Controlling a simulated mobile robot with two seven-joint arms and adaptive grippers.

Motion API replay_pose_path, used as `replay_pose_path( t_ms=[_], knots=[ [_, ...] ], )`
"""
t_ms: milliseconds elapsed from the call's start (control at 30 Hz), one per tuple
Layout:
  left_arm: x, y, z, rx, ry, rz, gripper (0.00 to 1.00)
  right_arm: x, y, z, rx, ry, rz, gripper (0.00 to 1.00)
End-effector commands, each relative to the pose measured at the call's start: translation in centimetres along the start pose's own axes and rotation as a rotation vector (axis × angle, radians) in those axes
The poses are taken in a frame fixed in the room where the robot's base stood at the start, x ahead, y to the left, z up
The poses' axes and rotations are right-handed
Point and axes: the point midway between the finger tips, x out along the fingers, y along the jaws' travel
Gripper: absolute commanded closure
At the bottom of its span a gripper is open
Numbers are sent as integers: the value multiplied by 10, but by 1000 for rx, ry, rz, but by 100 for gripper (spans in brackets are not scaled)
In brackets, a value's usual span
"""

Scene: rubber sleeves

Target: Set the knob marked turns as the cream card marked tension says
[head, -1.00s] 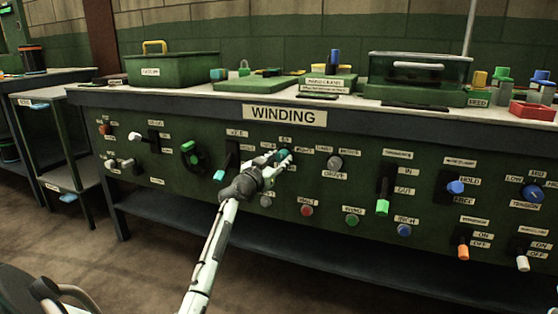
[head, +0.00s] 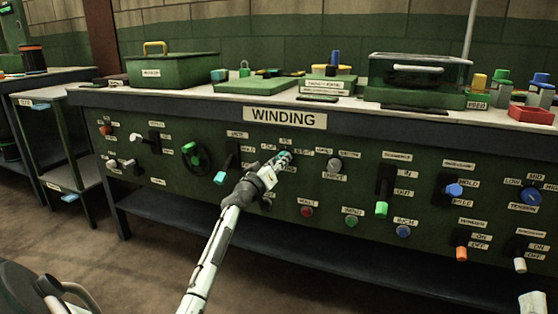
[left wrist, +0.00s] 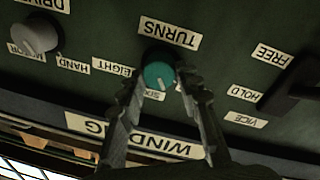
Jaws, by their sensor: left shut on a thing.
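The knob marked turns is a round teal knob (left wrist: 159,75) with a white pointer line. The left wrist view shows it upside down, below the label TURNS (left wrist: 170,33); the line points down there, toward a small label partly hidden by a finger. A label EIGHT (left wrist: 112,67) is at its left. My left gripper (left wrist: 163,84) is shut on this knob, one finger on each side. In the head view my left gripper (head: 279,164) reaches the teal knob (head: 286,156) on the front panel. I cannot make out a cream card marked tension.
A grey knob (head: 335,165) is right of the teal one, and a black lever with a teal tip (head: 220,178) is left. Red (head: 307,211) and green (head: 351,221) buttons sit below. The bench top (head: 225,97) holds boxes and small cards.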

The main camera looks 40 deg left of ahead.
Motion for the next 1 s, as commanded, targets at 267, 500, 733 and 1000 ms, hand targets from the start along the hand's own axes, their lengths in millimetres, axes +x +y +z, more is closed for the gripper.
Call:
replay_pose_path(
  t_ms=[267,500,733,1000],
  knots=[
    [0,0,1,-195,14,-3,96,0,-2,10,3,-73,-2,0],
    [0,-1,1,-291,23,-5,96,-1,-2,15,5,-110,-2,0],
    [0,-1,2,-327,26,-5,96,-1,-3,18,6,-127,-2,0],
    [0,-1,2,-331,26,-5,96,-1,-3,18,7,-127,-2,0]
  ],
)
